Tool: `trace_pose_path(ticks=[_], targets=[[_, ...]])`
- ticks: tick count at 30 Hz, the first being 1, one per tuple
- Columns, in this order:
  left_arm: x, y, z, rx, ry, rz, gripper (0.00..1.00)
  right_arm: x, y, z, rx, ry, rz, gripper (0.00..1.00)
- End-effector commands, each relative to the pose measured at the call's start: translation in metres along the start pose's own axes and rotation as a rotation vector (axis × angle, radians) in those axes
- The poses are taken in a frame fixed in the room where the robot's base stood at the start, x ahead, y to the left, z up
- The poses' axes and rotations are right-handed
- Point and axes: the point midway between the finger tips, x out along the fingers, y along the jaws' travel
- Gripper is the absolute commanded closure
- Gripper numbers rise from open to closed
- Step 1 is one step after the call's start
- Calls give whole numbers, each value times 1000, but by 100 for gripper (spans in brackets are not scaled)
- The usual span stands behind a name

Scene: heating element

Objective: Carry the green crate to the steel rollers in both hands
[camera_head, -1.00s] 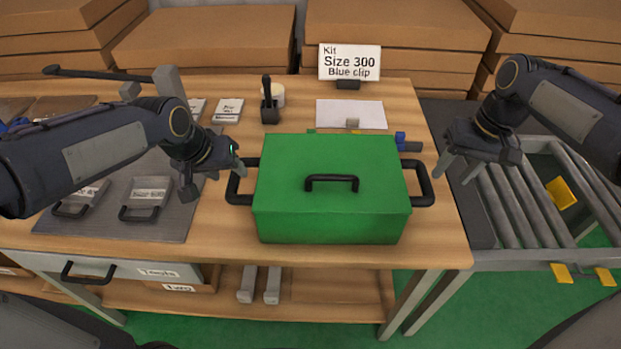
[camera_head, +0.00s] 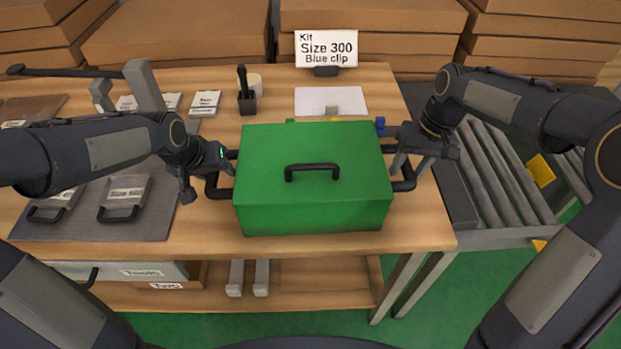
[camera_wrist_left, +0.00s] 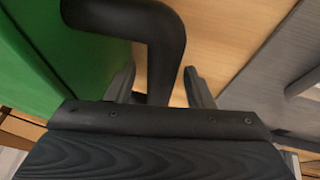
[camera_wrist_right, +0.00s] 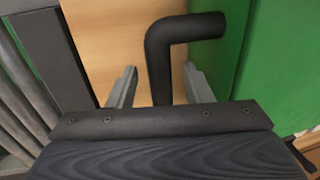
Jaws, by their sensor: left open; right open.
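The green crate (camera_head: 315,205) stands closed on the wooden table, with a black handle on its lid and one at each side. My left gripper (camera_head: 205,180) is open at the crate's left side handle (camera_head: 213,190). In the left wrist view that handle (camera_wrist_left: 160,45) passes between the open fingers (camera_wrist_left: 163,90). My right gripper (camera_head: 416,166) is open at the right side handle (camera_head: 407,183). In the right wrist view that handle (camera_wrist_right: 158,65) lies between the open fingers (camera_wrist_right: 157,88). The steel rollers (camera_head: 505,180) are to the right of the table, partly behind my right arm.
A grey mat (camera_head: 75,220) with labelled tins lies left of the crate. Behind the crate are a black pen holder (camera_head: 247,102), a white sheet (camera_head: 300,102) and a sign (camera_head: 326,49). Stacked cardboard boxes (camera_head: 180,40) line the back. Yellow tabs (camera_head: 540,170) sit at the rollers.

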Motion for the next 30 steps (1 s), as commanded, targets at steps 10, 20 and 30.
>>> trace_pose_path(ticks=[10,20,30], targets=[[14,0,0,0,0,0,52,14,0,0,0,0,0,54],[13,0,0,0,1,0,78,14,0,0,0,0,0,81],[13,0,0,0,1,0,100,13,0,0,0,0,0,100]])
